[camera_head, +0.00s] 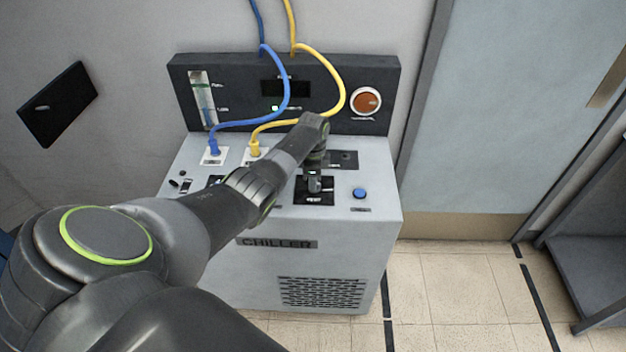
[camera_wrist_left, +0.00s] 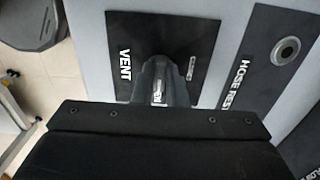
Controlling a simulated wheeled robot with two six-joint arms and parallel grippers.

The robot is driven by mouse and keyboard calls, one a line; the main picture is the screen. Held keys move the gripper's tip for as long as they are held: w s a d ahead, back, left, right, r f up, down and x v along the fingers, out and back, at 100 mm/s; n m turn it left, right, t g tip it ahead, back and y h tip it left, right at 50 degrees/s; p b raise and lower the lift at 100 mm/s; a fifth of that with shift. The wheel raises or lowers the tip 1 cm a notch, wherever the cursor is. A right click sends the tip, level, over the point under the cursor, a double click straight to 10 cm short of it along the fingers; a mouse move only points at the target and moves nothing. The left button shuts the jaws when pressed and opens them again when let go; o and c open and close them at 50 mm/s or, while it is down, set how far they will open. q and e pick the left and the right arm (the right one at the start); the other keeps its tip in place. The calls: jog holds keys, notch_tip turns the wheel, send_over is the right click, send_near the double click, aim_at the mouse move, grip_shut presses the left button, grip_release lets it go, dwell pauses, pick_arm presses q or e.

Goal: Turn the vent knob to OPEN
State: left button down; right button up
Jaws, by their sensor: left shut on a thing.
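The black vent plate (camera_head: 322,197) is on the right part of the chiller's sloped top. In the left wrist view, the vent plate (camera_wrist_left: 200,38) carries the word VENT and a small label too blurred to read surely. My left gripper (camera_head: 313,184) reaches down onto the plate and is shut on the vent knob. In the left wrist view, the left gripper (camera_wrist_left: 160,78) covers most of the knob, with a light piece showing between the fingers. I cannot tell which way the knob points. My right gripper is not in view.
The grey chiller (camera_head: 365,225) stands against the wall. A blue button (camera_head: 359,193) is just right of the vent plate. A blue hose (camera_head: 285,85) and a yellow hose (camera_head: 335,85) plug in left of my wrist. A hose rest plate (camera_wrist_left: 265,65) lies beside the vent plate.

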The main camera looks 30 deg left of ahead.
pick_arm(q)
jog(key=shift+w+r, duration=0.1)
jog(key=c, duration=1.5)
grip_release()
jog(key=shift+o, duration=0.2)
notch_tip(320, 180, up, 17)
jog(key=b, duration=0.1)
jog(key=shift+r, duration=0.15)
